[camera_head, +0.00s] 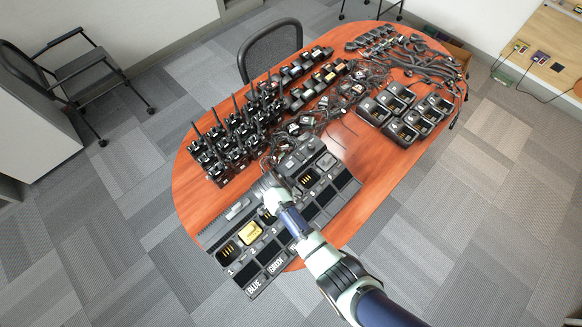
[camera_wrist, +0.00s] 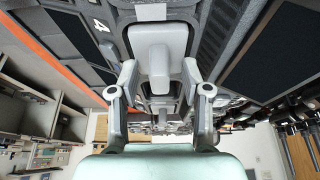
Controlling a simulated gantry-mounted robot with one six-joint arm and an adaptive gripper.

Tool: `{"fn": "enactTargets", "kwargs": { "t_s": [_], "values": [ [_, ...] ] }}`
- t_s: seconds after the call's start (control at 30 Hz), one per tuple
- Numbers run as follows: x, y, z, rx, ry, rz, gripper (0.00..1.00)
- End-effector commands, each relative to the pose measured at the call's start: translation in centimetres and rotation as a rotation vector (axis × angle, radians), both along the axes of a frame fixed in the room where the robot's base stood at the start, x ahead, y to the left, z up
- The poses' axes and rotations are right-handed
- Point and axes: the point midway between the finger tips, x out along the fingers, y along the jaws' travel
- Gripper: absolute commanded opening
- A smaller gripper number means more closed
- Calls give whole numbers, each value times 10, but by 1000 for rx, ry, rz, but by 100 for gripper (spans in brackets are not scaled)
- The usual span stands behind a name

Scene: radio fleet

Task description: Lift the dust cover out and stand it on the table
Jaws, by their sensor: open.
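A pale grey cover-like piece with a raised grip (camera_wrist: 160,55), which I take for the dust cover, sits in a bay of the dark charger bank (camera_head: 256,282). In the wrist view it lies between the spread fingers of my gripper (camera_wrist: 160,78). The jaws are open, one finger on each side of the grip; I cannot tell whether they touch it. In the head view my gripper (camera_head: 268,190) is over the bank's middle, near bay 3, and my arm hides the piece there. The wrist view shows a label 4 beside it.
A yellow-gold insert (camera_head: 250,233) sits in bay 2. Several upright radios (camera_head: 230,145) stand behind the bank. Loose cables (camera_head: 340,100) and single chargers (camera_head: 402,115) lie farther right. Bare red-brown tabletop (camera_head: 365,165) shows between the bank and those chargers.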

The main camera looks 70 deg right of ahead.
Motion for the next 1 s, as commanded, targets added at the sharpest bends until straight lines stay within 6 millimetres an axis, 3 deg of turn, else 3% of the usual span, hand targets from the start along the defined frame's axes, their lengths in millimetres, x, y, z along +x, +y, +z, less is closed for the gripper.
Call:
{"fn": "enactTargets", "kwargs": {
  "t_s": [0.03,0.3,0.73,0.87,1.0],
  "values": [
    [0,0,0,0,0,0,43],
    [0,0,0,0,0,1,0],
    [0,0,8,0,0,0,0],
    [0,0,26,-2,-1,-1,0],
    [1,0,61,-3,-3,0,0]
  ]
}}
